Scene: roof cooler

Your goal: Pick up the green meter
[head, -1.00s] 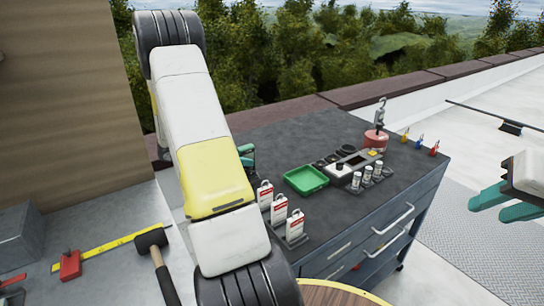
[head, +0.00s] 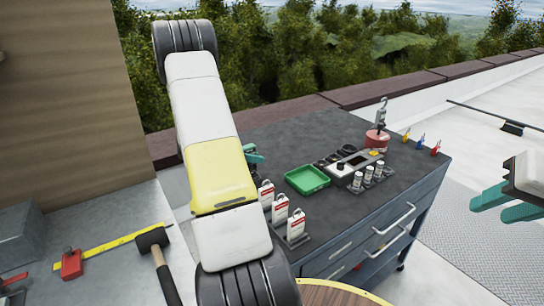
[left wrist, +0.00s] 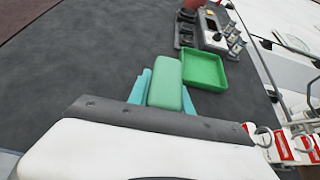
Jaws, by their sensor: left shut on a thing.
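The green meter (left wrist: 167,80) is a pale green block between the teal fingers of my left gripper (left wrist: 165,92) in the left wrist view. The gripper is shut on it, and the dark worktop shows behind. In the head view my left gripper (head: 252,156) is mostly hidden behind my own arm, with only a bit of teal showing, and I cannot make out the meter there. My right gripper (head: 489,205) is open and empty at the right edge, away from the cabinet.
The dark-topped cabinet (head: 280,137) holds a green tray (head: 307,180), white-and-red tags on a stand (head: 297,224), small jars (head: 369,175), a grey instrument (head: 350,163) and a red canister with a hook (head: 376,139). A hammer (head: 153,239) lies on the left bench. The worktop's back is clear.

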